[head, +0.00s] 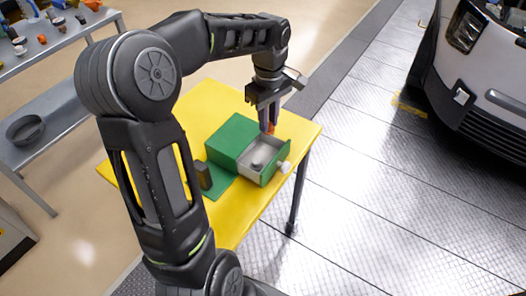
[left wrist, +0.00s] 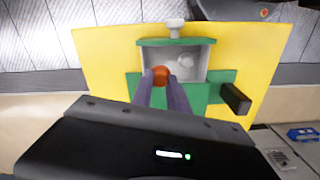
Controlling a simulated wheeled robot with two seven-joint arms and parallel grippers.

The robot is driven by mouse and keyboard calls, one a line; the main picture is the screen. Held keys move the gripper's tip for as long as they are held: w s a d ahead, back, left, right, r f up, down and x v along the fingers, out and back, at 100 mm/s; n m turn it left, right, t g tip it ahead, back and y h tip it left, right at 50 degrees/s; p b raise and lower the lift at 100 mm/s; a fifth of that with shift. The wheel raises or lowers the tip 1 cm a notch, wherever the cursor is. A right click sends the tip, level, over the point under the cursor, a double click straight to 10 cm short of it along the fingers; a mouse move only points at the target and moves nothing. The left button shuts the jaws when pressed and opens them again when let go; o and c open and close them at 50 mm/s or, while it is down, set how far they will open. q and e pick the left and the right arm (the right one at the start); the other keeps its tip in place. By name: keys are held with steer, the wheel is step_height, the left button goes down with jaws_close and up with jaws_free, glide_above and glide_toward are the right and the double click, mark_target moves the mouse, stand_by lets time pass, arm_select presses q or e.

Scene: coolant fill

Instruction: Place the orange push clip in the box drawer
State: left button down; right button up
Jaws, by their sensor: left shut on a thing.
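The orange push clip (head: 269,128) is between the fingertips of my left gripper (head: 268,116), which is shut on it. In the left wrist view the clip (left wrist: 160,71) shows as a round orange head at the tips of my left gripper (left wrist: 161,82). The green box (head: 232,139) sits on the yellow table, with its white-lined drawer (head: 277,146) pulled open. The clip is held above the drawer, near its far side in the head view. A grey item (head: 258,164) lies inside the drawer. My right gripper is not in view.
The yellow table (head: 205,95) has free room around the box. The drawer has a white knob (head: 284,167). A shelf (head: 55,105) with various parts is at left, and a car (head: 485,75) is at right.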

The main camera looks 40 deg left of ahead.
arm_select(q)
step_height(320, 180, down, 5)
steer(key=shift+f, duration=0.1)
steer(key=shift+f+p, duration=0.3)
steer(key=shift+f, duration=1.55)
steer(key=shift+f, duration=0.25)
steer(key=c, duration=1.6)
jaws_free()
steer(key=shift+r, duration=0.1)
steer(key=shift+o, duration=0.2)
step_height(320, 180, up, 12)
steer(key=shift+r, duration=0.2)
